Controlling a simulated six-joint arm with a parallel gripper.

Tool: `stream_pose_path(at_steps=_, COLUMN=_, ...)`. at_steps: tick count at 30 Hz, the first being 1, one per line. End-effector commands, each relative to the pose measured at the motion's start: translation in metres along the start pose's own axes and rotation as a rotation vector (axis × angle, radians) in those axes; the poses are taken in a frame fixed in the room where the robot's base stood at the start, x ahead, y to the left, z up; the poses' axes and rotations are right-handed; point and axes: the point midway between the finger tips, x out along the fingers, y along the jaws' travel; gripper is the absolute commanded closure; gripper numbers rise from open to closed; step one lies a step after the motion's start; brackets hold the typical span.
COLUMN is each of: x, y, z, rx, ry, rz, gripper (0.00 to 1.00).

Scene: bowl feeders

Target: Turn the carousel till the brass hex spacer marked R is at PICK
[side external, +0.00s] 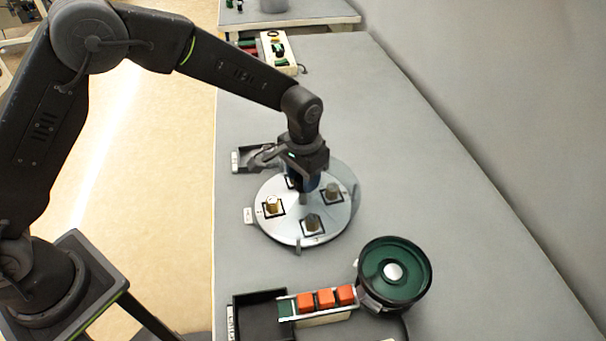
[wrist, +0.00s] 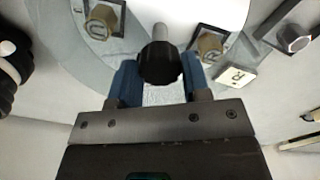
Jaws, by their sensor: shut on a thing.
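The carousel (side external: 290,228) is a pale round disc with spacers in dark square pockets. My gripper (side external: 303,190) is over its far part. In the wrist view my blue fingers (wrist: 160,82) are on either side of a black knob (wrist: 160,62) on a grey post and shut on it. A brass hex spacer marked R (wrist: 210,45) sits right of the knob, near a white tag (wrist: 237,76) whose lettering I cannot read surely. Another brass spacer (wrist: 100,20) with a different mark sits on the left. In the side view a brass spacer (side external: 273,205) is near a white tag (side external: 249,215).
A green-lined bowl feeder (side external: 394,273) stands front right, with orange blocks (side external: 326,299) on a rail beside it and a black bin (side external: 258,318). A small tray (side external: 241,158) lies behind the carousel. The table's right side is clear.

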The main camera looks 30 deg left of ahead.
Motion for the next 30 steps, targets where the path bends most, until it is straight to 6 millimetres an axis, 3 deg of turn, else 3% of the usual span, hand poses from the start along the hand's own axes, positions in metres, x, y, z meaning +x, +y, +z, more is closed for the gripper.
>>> stream_pose_path(at_steps=30, x=-0.0007, y=0.0000, z=-0.0006, rx=-0.504, ry=0.000, rz=0.001, gripper=0.99)
